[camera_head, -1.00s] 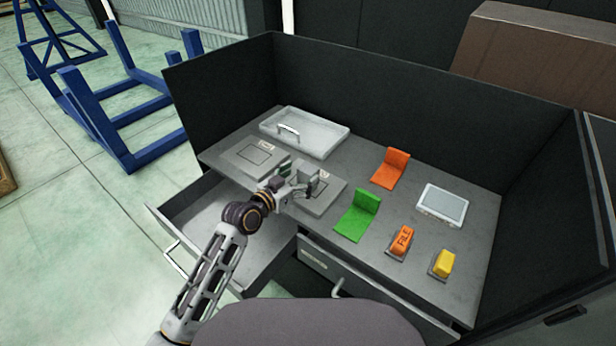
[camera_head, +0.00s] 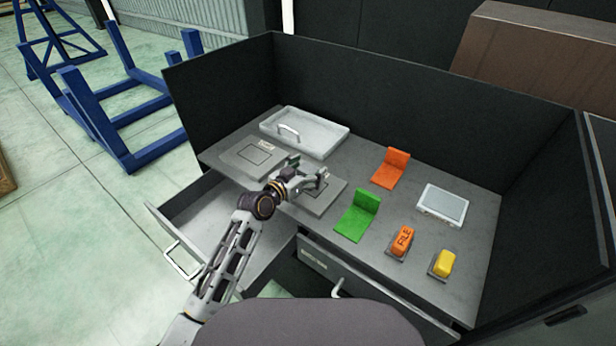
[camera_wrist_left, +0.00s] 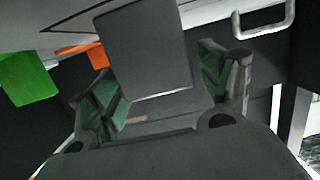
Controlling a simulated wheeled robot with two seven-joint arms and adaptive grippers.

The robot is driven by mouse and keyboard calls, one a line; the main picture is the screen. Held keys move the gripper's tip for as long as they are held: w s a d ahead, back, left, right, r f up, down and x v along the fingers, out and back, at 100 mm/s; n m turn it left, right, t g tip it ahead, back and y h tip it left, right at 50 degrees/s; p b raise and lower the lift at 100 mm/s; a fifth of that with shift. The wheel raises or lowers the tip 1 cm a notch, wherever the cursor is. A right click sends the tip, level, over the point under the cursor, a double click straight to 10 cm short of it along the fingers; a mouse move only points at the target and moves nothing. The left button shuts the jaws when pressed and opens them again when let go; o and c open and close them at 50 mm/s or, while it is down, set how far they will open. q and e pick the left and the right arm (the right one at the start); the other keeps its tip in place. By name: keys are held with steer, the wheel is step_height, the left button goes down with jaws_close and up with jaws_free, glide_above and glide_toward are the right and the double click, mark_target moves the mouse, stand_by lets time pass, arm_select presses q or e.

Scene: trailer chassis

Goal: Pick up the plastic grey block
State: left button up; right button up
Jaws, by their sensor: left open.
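My left gripper (camera_head: 311,172) is open over the grey plate (camera_head: 325,202) on the worktop. In the left wrist view, the open green-padded fingers (camera_wrist_left: 152,68) stand either side of a flat grey rectangular shape, which looks like the grey block (camera_wrist_left: 148,45). I cannot tell whether either finger touches it. In the head view, the gripper hides the block, and I cannot make it out apart from the grey plate. My right gripper is not in view.
A second grey plate (camera_head: 245,164) and a pale tray with a handle (camera_head: 325,142) lie behind. Green (camera_head: 357,214) and orange (camera_head: 390,168) angled pieces, a screen (camera_head: 443,204), an orange button (camera_head: 402,241) and a yellow button (camera_head: 444,263) are right. An open drawer (camera_head: 205,215) is front left.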

mark_target(308, 169)
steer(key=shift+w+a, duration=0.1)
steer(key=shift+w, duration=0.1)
arm_select(q)
steer(key=shift+c, duration=0.3)
steer(key=c, duration=1.1)
steer(key=shift+c, duration=0.2)
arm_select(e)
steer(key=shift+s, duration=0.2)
arm_select(q)
steer(key=shift+r, duration=0.85)
step_height(308, 169, up, 8)
steer(key=shift+f+p, duration=0.2)
steer(key=shift+p, duration=0.35)
steer(key=shift+r, duration=0.35)
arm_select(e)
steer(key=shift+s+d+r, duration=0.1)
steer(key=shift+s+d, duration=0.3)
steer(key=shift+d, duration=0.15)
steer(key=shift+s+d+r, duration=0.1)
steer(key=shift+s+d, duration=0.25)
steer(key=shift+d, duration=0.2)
